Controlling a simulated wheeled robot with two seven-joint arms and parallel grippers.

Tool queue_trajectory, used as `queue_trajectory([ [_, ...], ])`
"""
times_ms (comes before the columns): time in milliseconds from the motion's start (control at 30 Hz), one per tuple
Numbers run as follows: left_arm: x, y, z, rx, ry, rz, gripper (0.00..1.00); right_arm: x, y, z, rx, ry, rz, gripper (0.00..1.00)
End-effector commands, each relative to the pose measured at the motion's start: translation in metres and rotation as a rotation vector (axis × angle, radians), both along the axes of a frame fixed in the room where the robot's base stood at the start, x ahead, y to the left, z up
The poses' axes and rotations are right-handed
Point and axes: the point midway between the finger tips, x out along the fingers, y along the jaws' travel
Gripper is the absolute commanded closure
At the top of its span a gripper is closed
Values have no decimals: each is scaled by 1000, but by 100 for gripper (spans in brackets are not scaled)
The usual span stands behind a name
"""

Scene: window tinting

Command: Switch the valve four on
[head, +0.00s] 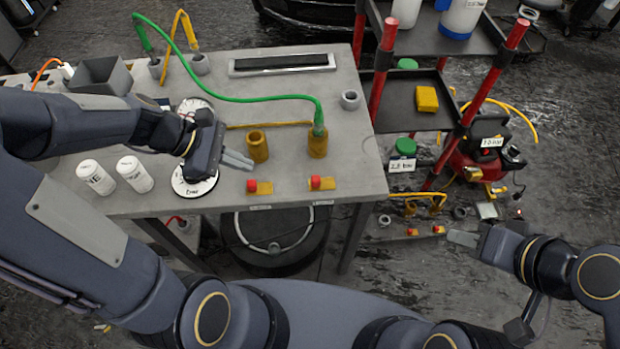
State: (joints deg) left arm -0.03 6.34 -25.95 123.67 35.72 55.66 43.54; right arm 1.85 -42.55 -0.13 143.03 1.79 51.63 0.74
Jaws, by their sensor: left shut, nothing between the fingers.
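Two small valves with red knobs on yellow bodies sit near the front edge of the grey table: a left one (259,187) and a right one (321,183). Small labels on the edge below them are too small to read, so I cannot tell which is valve four. Two similar red-and-yellow valves (412,231) (438,229) show lower down, right of the table. My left gripper (240,160) is shut and empty above the table, over a round dial (196,182) and up-left of the left table valve. My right gripper (462,239) is off the table at the right; its jaw opening is unclear.
Two yellow cylindrical fittings (257,147) (317,143) stand behind the valves, with a green hose (240,98) reaching the right one. A red-posted shelf (433,45) and red compressor (470,160) are at right.

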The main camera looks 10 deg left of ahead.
Motion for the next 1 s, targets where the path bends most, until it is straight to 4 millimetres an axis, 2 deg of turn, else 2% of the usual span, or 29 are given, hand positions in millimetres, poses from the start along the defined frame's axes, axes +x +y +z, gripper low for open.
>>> queue_trajectory([
  [33,6,3,-9,-15,54,46,100,0,0,-1,0,0,0,65],
  [200,15,8,-22,-45,144,142,100,0,0,-1,0,0,0,65],
  [667,17,6,-26,-50,156,155,100,0,0,-2,0,0,0,65],
  [833,20,-8,-42,-50,160,151,100,0,0,-4,0,0,0,65],
  [1000,27,-33,-69,-50,161,149,100,0,0,-10,0,0,0,65],
])
